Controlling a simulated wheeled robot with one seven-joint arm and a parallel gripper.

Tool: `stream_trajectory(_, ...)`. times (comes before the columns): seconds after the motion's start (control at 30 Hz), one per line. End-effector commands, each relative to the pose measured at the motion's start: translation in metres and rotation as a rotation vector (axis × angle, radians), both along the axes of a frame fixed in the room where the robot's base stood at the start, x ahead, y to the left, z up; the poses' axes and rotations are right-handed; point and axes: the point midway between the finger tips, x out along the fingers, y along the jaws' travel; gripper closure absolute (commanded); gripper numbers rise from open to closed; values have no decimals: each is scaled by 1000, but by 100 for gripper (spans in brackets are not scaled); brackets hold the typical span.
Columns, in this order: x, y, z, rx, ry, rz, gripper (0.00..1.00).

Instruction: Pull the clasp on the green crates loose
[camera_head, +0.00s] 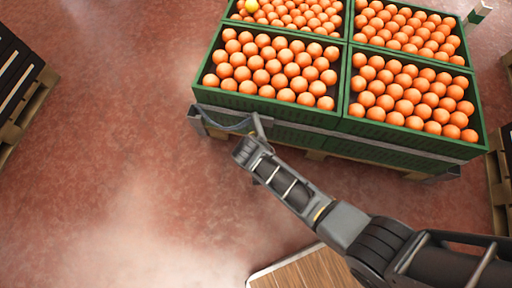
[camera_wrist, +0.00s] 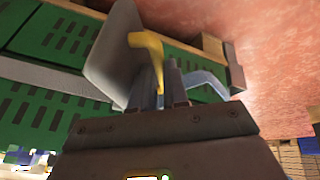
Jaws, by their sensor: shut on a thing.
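Green crates (camera_head: 400,142) full of oranges stand on a pallet in the head view. Their slotted green sides (camera_wrist: 45,110) fill the left of the wrist view. A grey band (camera_head: 320,132) runs along their front; it also shows in the wrist view (camera_wrist: 50,76). The clasp (camera_head: 258,126) is at the front of the left crate. In the wrist view its yellow curved part (camera_wrist: 152,50) is at my fingertips, beside a grey plate (camera_wrist: 112,55). My gripper (camera_head: 250,143) is shut on the clasp; the exact contact is partly hidden. A blue-grey strap (camera_wrist: 207,80) bends beside the fingers.
A wooden-topped platform (camera_head: 305,272) is at the bottom of the head view. Dark stacked crates on a pallet (camera_head: 20,85) stand at the left, and another pallet (camera_head: 497,190) is at the right edge. The reddish floor (camera_head: 120,150) left of the crates is clear.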

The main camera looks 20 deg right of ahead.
Motion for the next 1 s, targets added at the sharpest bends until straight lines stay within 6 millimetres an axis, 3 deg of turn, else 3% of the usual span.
stream_trajectory(0.37,-1,1,-1,1,3,-2,100)
stream_trajectory(0.4,-1,1,-1,1,3,-2,83)
stream_trajectory(0.63,0,0,0,0,2,-3,61)
stream_trajectory(1.0,-4,2,10,1,1,-2,60)
